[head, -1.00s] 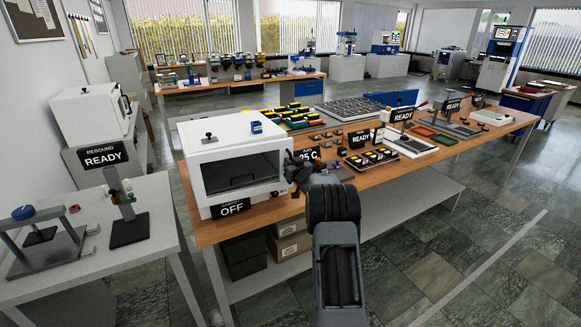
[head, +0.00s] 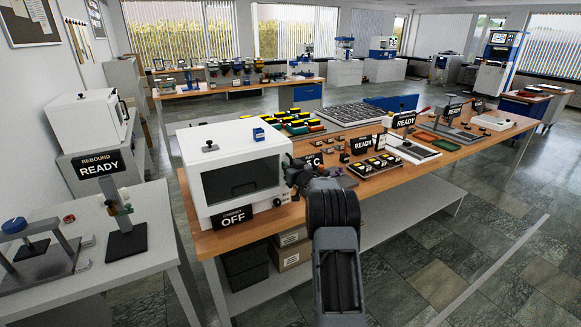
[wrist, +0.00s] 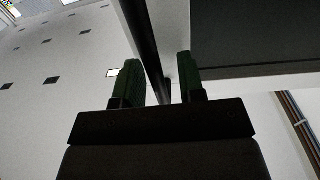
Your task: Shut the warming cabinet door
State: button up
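The warming cabinet (head: 210,143) is a white box with a dark front window, standing on the near left end of the wooden bench. Its door (head: 241,180) looks in line with the front, but whether a gap remains I cannot tell. My gripper (head: 293,170) is at the front right edge of the cabinet, partly hidden by my arm. In the wrist view, the green-padded fingers of my gripper (wrist: 161,82) are apart. A dark bar (wrist: 145,40) runs up between them, and contact is unclear. A dark panel (wrist: 255,40) is to the right.
An OFF sign (head: 233,218) stands before the cabinet, and a blue block (head: 258,134) sits on top. Signs, trays and samples crowd the bench to the right. A side table (head: 145,268) with a rebound tester is at left.

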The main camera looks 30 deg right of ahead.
jog(key=s+a+b, duration=0.1)
jog(key=s+b, duration=0.2)
jog(key=s, duration=1)
jog(key=shift+s+a, duration=0.2)
jog(key=shift+s, duration=0.2)
